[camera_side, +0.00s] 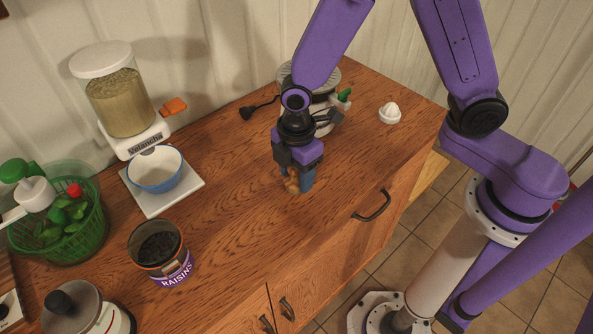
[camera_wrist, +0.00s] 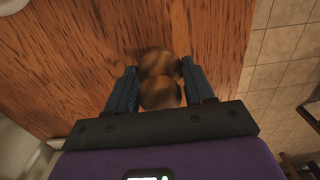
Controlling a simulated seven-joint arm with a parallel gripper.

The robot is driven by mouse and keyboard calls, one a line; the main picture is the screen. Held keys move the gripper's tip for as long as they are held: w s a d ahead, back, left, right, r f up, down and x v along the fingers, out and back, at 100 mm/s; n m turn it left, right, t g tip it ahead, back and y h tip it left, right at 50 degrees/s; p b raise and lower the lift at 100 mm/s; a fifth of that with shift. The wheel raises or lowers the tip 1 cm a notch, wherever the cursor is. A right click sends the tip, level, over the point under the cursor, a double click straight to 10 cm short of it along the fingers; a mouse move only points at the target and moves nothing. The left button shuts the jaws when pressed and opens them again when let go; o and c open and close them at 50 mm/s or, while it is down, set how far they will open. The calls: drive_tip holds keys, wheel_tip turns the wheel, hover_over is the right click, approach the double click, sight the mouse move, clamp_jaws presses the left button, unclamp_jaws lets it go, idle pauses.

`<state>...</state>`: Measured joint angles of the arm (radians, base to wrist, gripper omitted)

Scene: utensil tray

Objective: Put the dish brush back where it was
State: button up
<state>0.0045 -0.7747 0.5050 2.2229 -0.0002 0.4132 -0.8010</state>
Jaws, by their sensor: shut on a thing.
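My gripper (camera_side: 297,182) points down over the wooden counter, near its front edge. Its blue fingers are shut on a brown, wood-like, two-lobed thing, which I take to be the dish brush (camera_side: 291,186). In the wrist view the dish brush (camera_wrist: 160,92) shows as two rounded brown lobes between the fingers (camera_wrist: 160,88). No bristles show. The brush is low, at or just above the counter; I cannot tell whether it touches.
Behind my gripper is a partly hidden appliance (camera_side: 325,82). Counter around the gripper is clear.

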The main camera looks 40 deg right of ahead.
drive_tip(key=shift+f, duration=0.15)
drive_tip(key=o, duration=1.1)
wheel_tip(320, 180, up, 12)
drive_tip(key=shift+r, duration=0.15)
drive_tip(key=shift+s+d, duration=0.1)
drive_tip(key=s+d+m, duration=0.1)
drive_tip(key=s+d, duration=0.4)
drive_tip(key=s, duration=0.1)
drive_tip(key=s+d+r+m, duration=0.1)
drive_tip(key=s+d+m, duration=0.1)
drive_tip(key=s+d, duration=0.3)
drive_tip(key=s+d+r+m, duration=0.1)
drive_tip(key=s+d+m, duration=0.1)
drive_tip(key=s+d, duration=0.3)
drive_tip(key=shift+s+r, duration=0.15)
drive_tip(key=shift+s, duration=0.95)
